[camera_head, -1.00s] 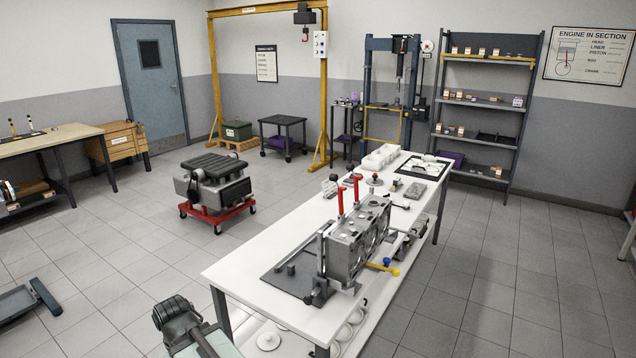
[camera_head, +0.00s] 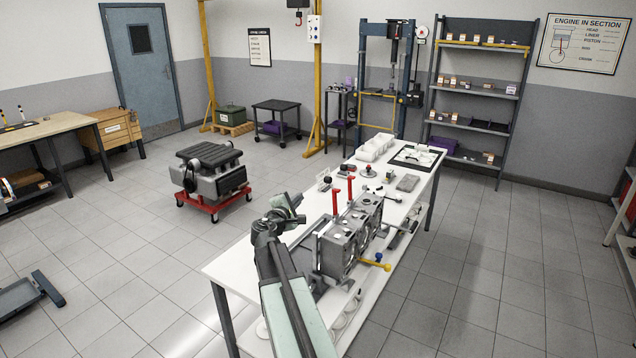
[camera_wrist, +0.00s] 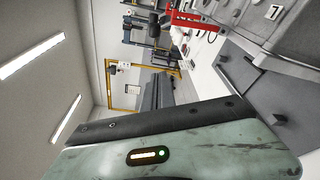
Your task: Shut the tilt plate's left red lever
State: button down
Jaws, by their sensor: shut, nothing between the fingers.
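Two red levers stand upright on the grey tilt plate (camera_head: 317,252) that holds the engine block (camera_head: 345,238). The left red lever (camera_head: 335,203) is nearer my arm, and the other red lever (camera_head: 350,188) is just right of it and farther back. My gripper (camera_head: 285,207) is shut and empty, left of the levers and apart from them. Red lever parts (camera_wrist: 190,22) also show at the top of the wrist view, but which lever is unclear there. My arm hides part of the tilt plate's near left side.
The white bench (camera_head: 232,262) carries the block, with small parts and white bins (camera_head: 375,147) toward its far end. A yellow-handled part (camera_head: 375,262) juts out on the block's right. A red-framed engine stand (camera_head: 213,205) is on the floor to the left.

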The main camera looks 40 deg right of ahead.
send_over(333, 198)
jog(key=w+a, duration=0.4)
jog(key=shift+s+r, duration=0.2)
